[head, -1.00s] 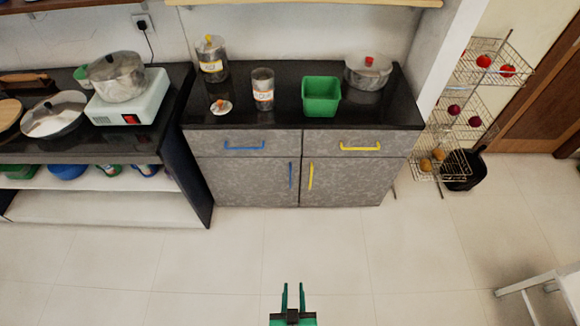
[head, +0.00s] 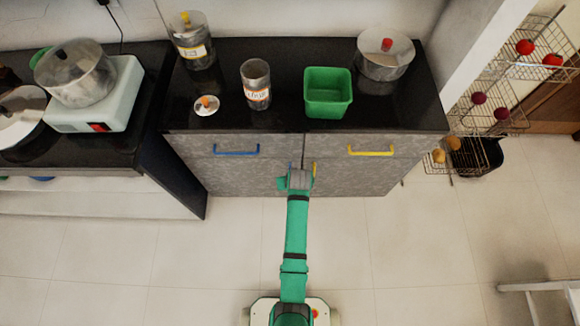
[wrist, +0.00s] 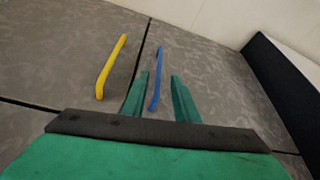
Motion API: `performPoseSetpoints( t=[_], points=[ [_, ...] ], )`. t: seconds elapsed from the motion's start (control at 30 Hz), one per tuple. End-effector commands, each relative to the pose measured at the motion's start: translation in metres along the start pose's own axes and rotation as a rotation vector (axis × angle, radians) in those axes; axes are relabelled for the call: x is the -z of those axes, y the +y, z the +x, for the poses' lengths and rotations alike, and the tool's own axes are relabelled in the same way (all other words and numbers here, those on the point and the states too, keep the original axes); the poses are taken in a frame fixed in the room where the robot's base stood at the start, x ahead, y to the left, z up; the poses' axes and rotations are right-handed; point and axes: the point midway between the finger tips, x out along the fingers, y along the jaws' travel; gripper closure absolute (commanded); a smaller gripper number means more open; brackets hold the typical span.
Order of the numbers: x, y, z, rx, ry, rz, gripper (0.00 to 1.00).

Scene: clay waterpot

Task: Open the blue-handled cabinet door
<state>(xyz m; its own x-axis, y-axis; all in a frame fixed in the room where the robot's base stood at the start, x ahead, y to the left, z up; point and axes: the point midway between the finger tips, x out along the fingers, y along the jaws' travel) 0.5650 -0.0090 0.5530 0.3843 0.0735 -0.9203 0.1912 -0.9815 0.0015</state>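The blue-handled cabinet door (head: 235,177) is the left of two lower grey doors and looks closed. Its upright blue handle (wrist: 159,70) shows in the wrist view, standing between the two fingers of my gripper (wrist: 159,77). The fingers are apart, one on each side of the handle; I cannot tell whether either touches it. In the head view, my gripper (head: 296,180) is at the seam between the doors and hides most of that handle. The yellow handle (wrist: 111,66) of the neighbouring door is just left of the fingers in the wrist view.
Drawers above the doors carry a blue handle (head: 236,151) and a yellow handle (head: 370,151). The black counter holds a green container (head: 327,95), a steel pot (head: 385,58) and jars. A dark-sided counter stands at left, a wire rack (head: 490,110) at right. The floor before the doors is clear.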

Motion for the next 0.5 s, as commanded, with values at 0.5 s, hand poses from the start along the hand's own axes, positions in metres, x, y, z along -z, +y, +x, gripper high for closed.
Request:
performPoseSetpoints(
  t=[0.5],
  points=[
    [0.004,0.000,0.054,0.005,-0.013,-0.003,0.72]
  ],
)
